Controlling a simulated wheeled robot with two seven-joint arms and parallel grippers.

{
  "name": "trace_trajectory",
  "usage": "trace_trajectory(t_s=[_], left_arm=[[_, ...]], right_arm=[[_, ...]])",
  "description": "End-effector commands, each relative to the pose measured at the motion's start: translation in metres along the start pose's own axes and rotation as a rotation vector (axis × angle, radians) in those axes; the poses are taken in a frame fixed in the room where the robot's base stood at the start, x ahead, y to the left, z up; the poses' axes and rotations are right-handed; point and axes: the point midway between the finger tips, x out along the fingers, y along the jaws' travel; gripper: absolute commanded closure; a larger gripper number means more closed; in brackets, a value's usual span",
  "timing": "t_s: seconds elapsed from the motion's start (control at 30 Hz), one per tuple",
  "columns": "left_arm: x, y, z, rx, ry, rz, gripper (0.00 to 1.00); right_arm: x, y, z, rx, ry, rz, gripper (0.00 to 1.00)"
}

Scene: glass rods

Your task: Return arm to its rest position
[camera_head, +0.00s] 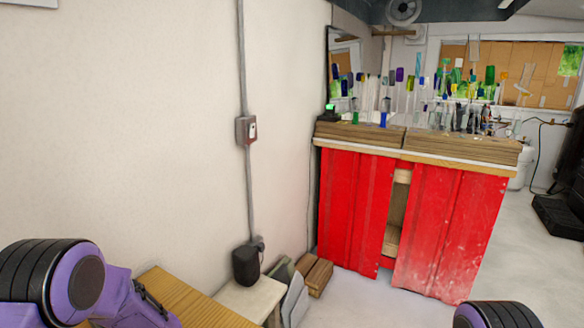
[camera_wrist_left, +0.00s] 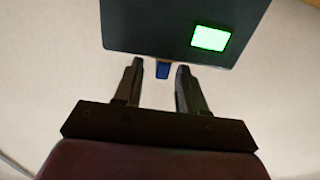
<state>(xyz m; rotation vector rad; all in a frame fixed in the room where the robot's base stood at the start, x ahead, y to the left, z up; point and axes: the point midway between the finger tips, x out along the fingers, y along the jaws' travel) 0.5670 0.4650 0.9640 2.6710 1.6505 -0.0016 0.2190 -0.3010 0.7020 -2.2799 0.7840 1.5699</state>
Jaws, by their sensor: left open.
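My left arm (camera_head: 75,285) shows at the lower left of the head view, purple with a dark ribbed joint. Its gripper is outside that view. In the left wrist view my left gripper (camera_wrist_left: 158,68) has its two dark fingers apart, with nothing held between them. A dark panel with a lit green square (camera_wrist_left: 209,38) is just beyond the fingertips.
A red cabinet (camera_head: 355,210) with several coloured glass rods on top stands against the wall. A wooden bench (camera_head: 190,300) is close to my left arm. A black box (camera_head: 246,264) and wooden blocks (camera_head: 315,275) lie beyond it. The floor at right is mostly clear.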

Motion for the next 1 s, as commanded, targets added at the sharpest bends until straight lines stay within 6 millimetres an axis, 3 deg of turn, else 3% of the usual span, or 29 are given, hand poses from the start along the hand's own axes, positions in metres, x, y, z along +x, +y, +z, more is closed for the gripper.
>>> trace_trajectory(t_s=[0.37, 0.43, 0.8, 1.0], left_arm=[[-0.091, 0.0, -0.005, 0.003, 0.002, 0.004, 0.6], [-0.07, -0.002, 0.002, -0.004, 0.003, -0.007, 0.6], [0.02, -0.003, 0.004, -0.002, 0.0, -0.005, 0.6], [0.018, -0.006, -0.004, 0.004, -0.003, 0.209, 0.6]], right_arm=[[-0.03, 0.003, -0.013, 0.0, 0.001, 0.0, 0.57], [-0.018, 0.001, -0.008, 0.0, 0.001, -0.001, 0.57], [0.009, -0.001, 0.004, 0.0, 0.0, 0.0, 0.57], [-0.008, 0.001, -0.004, 0.0, 0.001, 0.0, 0.57]])
